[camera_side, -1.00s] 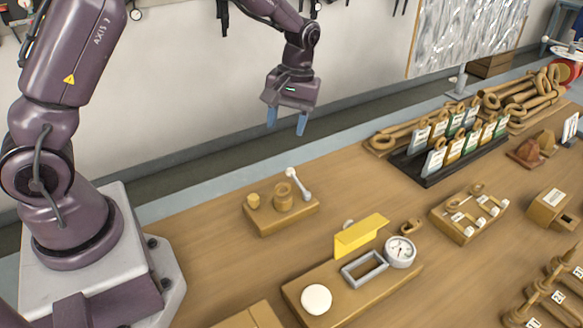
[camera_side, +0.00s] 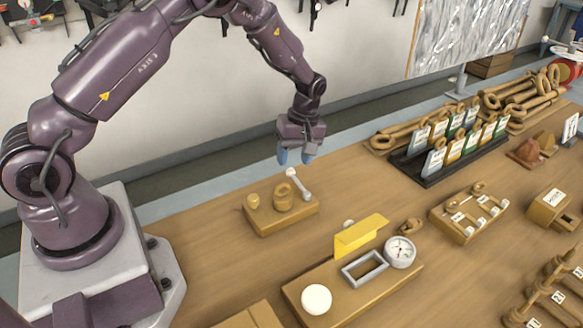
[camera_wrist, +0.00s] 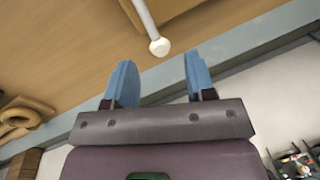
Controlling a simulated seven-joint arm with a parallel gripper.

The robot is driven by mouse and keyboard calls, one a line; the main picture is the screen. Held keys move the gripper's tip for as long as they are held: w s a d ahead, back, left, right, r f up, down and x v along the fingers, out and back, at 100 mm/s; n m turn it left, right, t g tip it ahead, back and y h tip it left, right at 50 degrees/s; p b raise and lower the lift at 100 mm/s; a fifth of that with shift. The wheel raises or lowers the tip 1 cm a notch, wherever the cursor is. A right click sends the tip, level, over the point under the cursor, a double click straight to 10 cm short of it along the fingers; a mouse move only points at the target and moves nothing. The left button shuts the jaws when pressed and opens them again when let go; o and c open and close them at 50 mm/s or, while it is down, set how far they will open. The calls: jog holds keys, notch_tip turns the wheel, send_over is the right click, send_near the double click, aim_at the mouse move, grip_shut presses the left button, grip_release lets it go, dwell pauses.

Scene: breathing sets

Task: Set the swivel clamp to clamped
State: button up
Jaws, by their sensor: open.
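The swivel clamp sits on a wooden block (camera_side: 284,223) near the back edge of the bench. Its pale lever (camera_side: 300,185) leans up and to the left, ending in a white ball knob (camera_side: 291,172). A brown ring-shaped part (camera_side: 283,197) and a small yellow-brown knob (camera_side: 253,201) stand on the same block. My gripper (camera_side: 295,157) is open and empty, pointing down just above and behind the knob. In the wrist view the ball knob (camera_wrist: 159,46) shows beyond and between the fingertips (camera_wrist: 160,72), apart from both.
In front stands a board with a yellow flap (camera_side: 361,236), a grey frame (camera_side: 363,269), a dial gauge (camera_side: 400,252) and a white disc (camera_side: 316,298). A black rack of labelled cards (camera_side: 426,178) lies to the right. Bare bench lies between rack and clamp.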

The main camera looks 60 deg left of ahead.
aim_at(298, 182)
jog(key=shift+s+f, duration=0.2)
jog(key=shift+f, duration=0.75)
jog(key=shift+s+f, duration=0.2)
jog(key=shift+f, duration=0.7)
jog(key=shift+a, duration=0.1)
grip_shut()
